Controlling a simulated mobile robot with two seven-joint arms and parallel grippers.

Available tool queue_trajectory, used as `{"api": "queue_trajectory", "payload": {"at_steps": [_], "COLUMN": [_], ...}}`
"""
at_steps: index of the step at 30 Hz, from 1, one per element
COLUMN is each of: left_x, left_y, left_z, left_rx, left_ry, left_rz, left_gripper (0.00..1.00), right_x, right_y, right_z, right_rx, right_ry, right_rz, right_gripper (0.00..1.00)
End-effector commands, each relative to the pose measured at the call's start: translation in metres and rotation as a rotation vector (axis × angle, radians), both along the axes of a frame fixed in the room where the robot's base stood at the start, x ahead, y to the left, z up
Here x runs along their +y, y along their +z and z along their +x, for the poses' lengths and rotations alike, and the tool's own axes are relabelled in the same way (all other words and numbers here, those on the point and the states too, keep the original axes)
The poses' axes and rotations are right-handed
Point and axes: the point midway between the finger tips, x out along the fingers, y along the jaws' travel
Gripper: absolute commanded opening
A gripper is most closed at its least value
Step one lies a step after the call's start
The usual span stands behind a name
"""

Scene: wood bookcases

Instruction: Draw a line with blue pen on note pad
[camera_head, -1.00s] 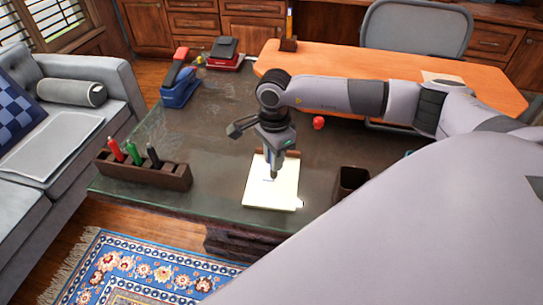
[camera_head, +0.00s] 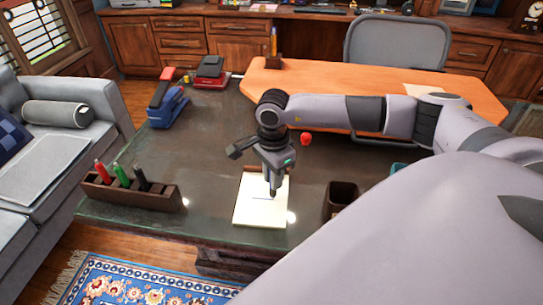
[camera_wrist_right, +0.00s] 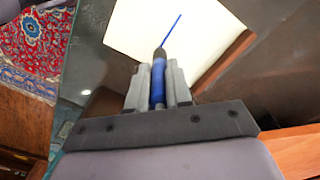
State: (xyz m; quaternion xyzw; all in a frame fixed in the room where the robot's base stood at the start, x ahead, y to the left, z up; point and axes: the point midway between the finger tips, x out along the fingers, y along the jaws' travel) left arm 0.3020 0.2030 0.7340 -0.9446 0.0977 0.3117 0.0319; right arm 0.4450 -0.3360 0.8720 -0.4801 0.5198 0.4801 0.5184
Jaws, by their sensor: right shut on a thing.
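My right gripper (camera_head: 273,188) is over the note pad (camera_head: 250,214) on the dark table. In the right wrist view the right gripper (camera_wrist_right: 158,85) is shut on the blue pen (camera_wrist_right: 157,88), its tip pointing at the note pad (camera_wrist_right: 135,30). A blue line (camera_wrist_right: 172,30) runs on the pad from near the pen tip. It shows faintly in the head view. Whether the tip touches the paper is hard to tell. My left gripper is not in view.
A wooden holder (camera_head: 140,195) with red, green and black pens stands on the left of the table (camera_head: 120,218). A dark cup (camera_head: 340,197) stands right of the pad. A red object (camera_head: 306,139), staplers (camera_head: 165,105) and an orange desk (camera_head: 370,85) lie farther back.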

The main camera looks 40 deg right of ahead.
Motion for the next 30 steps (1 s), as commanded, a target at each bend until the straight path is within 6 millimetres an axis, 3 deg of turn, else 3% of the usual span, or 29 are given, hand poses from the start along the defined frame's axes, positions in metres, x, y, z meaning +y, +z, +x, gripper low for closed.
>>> {"api": "queue_trajectory", "payload": {"at_steps": [30], "left_x": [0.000], "left_y": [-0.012], "left_z": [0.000], "left_rx": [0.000], "left_ry": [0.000], "left_rz": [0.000], "left_gripper": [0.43], "right_x": [0.020], "right_y": [0.001], "right_z": [0.021], "right_rx": [-0.002], "right_ry": [0.000], "right_rz": [0.000], "right_gripper": [0.00]}}
